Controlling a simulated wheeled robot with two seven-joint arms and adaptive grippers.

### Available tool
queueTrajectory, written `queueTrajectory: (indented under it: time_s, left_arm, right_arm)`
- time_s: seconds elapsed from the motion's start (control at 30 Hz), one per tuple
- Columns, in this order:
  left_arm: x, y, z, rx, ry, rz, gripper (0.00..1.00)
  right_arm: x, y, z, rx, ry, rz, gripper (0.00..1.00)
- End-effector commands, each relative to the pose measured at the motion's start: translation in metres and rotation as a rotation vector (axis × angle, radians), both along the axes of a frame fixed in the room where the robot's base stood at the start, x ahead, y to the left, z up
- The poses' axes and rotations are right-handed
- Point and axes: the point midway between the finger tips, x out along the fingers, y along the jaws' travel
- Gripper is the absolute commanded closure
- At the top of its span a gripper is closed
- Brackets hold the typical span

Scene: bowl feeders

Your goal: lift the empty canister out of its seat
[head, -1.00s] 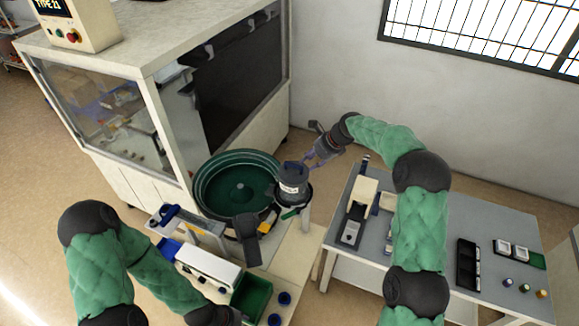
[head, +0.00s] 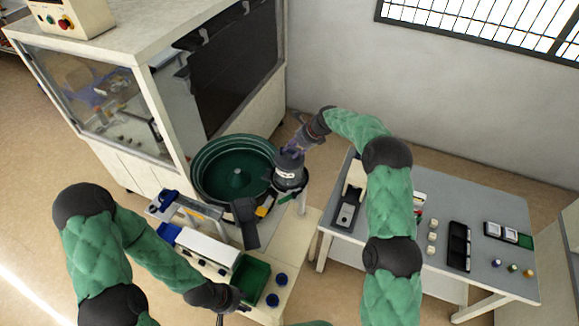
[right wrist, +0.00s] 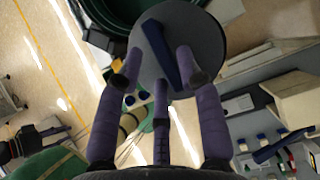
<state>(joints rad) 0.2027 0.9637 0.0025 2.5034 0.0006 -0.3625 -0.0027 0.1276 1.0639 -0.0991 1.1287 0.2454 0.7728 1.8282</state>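The canister (head: 290,172) is a dark grey cylinder with a pale label, upright in its seat beside the green bowl feeder (head: 212,192). In the right wrist view its round grey lid (right wrist: 207,40) carries a blue bar handle (right wrist: 158,48). My right gripper (head: 293,151) is just over the canister's top. In the right wrist view its purple fingers (right wrist: 162,84) are spread, with two tips on either side of the handle's line and none visibly closed on it. My left gripper (head: 238,303) is low, near the green bin; its fingers are too small to read.
A green bin (head: 250,277) and blue cups (head: 272,299) stand on the feeder's bench. A grey table (head: 480,278) at the right holds a black tray (head: 458,246) and small parts. A large glazed cabinet (head: 150,60) stands behind the feeder on the left.

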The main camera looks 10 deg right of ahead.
Motion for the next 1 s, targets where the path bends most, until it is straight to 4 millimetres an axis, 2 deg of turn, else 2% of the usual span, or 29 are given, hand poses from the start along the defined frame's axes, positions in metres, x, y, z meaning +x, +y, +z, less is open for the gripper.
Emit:
queueTrajectory:
  time_s: [0.2,0.47,0.5,0.6,0.63,1.0]
  left_arm:
    - [0.000,0.000,0.006,0.000,0.000,0.000,0.60]
    - [0.000,0.000,0.006,0.000,0.000,0.000,0.60]
    - [0.000,0.000,0.006,0.000,0.000,0.000,0.60]
    - [0.000,0.000,0.006,0.000,0.000,0.000,0.60]
    - [0.000,0.000,0.006,0.000,0.000,0.000,0.60]
    - [0.000,0.000,0.005,0.000,0.000,0.000,0.60]
  right_arm:
    - [0.006,0.009,-0.016,0.000,-0.001,-0.001,0.63]
    - [0.007,0.010,-0.018,-0.001,-0.001,0.000,0.63]
    - [0.007,0.010,-0.018,-0.001,-0.001,0.000,0.66]
    - [0.007,0.010,-0.018,0.000,0.000,0.001,0.94]
    - [0.007,0.010,-0.019,0.000,0.000,0.000,1.00]
    - [0.008,0.009,-0.015,0.000,-0.005,-0.001,1.00]
